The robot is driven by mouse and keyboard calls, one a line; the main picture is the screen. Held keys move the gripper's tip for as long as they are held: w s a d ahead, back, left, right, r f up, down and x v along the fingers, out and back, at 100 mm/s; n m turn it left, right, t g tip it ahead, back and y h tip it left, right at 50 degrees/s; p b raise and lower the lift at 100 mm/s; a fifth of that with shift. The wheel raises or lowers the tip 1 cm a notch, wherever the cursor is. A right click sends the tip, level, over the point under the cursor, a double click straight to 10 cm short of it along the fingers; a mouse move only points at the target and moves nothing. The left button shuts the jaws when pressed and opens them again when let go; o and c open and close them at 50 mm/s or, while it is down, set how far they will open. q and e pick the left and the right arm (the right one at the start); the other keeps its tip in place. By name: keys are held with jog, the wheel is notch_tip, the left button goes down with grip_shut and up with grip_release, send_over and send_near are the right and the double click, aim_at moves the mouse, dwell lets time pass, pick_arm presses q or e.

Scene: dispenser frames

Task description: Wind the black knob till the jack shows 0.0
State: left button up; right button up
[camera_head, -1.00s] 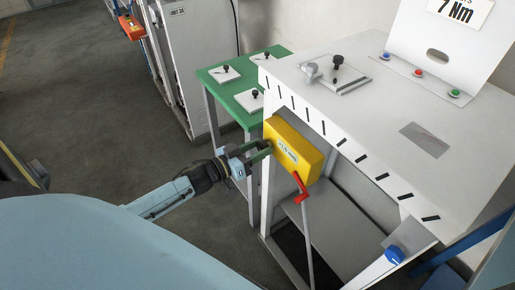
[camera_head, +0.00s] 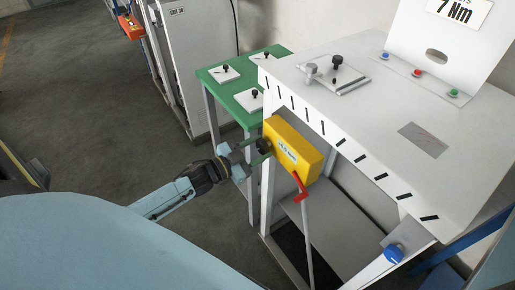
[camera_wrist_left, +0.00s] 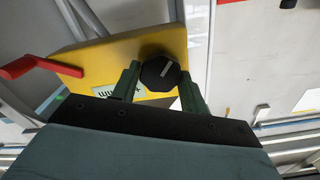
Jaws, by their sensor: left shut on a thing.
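The jack is a yellow box (camera_head: 291,150) under the front edge of the white bench. Its pale display (camera_head: 287,152) carries small digits and "mm", too small to read surely; in the left wrist view the display (camera_wrist_left: 118,90) is partly covered by a finger. The black knob (camera_head: 264,146) sits on the box's left end. In the left wrist view the knob (camera_wrist_left: 160,73) shows a pale mark on its face. My left gripper (camera_head: 258,151) is shut on the knob, a green finger on each side. My right gripper is out of view.
The white bench top (camera_head: 375,112) carries a plate with knobs. A green table (camera_head: 222,76) with several small plates stands behind. A blue knob (camera_head: 393,254) is at lower right.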

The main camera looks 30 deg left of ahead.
pick_arm(q)
jog(key=shift+m, duration=2)
jog(key=o, duration=1)
jog(key=shift+s, duration=0.15)
jog(key=b+v, duration=0.1)
jog(key=v, duration=1.2)
jog(key=shift+f, duration=0.1)
